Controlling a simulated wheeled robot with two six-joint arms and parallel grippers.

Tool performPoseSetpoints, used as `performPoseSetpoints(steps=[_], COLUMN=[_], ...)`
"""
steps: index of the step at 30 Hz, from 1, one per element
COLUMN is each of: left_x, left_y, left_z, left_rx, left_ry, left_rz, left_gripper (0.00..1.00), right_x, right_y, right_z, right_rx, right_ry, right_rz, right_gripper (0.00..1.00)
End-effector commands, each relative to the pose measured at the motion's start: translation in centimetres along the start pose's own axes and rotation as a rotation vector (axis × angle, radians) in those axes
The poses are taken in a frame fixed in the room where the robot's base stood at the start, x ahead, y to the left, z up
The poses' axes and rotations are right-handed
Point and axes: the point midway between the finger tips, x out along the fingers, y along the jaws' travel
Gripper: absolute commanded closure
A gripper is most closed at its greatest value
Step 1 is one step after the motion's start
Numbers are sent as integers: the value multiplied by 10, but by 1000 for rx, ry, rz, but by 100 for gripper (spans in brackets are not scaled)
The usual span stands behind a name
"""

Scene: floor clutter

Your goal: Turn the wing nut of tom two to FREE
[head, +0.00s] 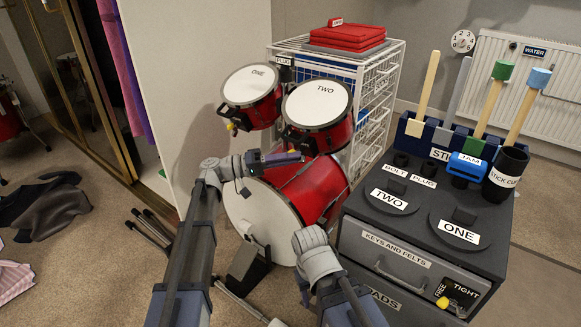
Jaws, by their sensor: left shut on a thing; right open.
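Tom two (318,104) is a red drum with a white head marked TWO, mounted above the bass drum (318,188). My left gripper (290,157) is at the lower left side of tom two. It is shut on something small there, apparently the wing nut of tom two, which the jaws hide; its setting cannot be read. My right gripper (304,290) is low in front of the bass drum, largely hidden by its own arm, open and apart from the drums. A FREE/TIGHT label (457,290) with a yellow wing nut (444,302) is on the cabinet front.
Tom one (252,85), with its own yellow wing nut (231,128), stands left of tom two. A white wire rack (380,90) is behind. The dark cabinet (405,225) stands close on the right. A pedal (246,268) and metal stands (150,232) lie on the carpet.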

Motion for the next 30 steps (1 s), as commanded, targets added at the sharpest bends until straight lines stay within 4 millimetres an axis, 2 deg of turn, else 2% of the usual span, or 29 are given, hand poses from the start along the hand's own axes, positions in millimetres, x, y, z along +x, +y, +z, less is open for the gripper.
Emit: performPoseSetpoints(steps=[1, 7, 24, 25, 30], left_x=[-1, -1, -1, -1, -1], left_y=[-5, -3, -1, -1, -1], left_z=[-3, -4, -6, -6, -4], left_rx=[-14, -55, -73, -73, -73], left_ry=[10, 11, 13, 13, 9], left_rz=[16, 64, 86, 86, 86], left_gripper=[100, 100, 100, 79, 59], right_x=[7, 14, 17, 17, 17], right_y=[-1, -2, -2, -2, -2], right_z=[0, -1, -1, -1, -1], right_rx=[0, 0, 0, 0, 0], right_ry=[0, 0, 0, 0, 0], right_rz=[0, 0, 0, 0, 0], right_gripper=[50, 50, 50, 50, 50])
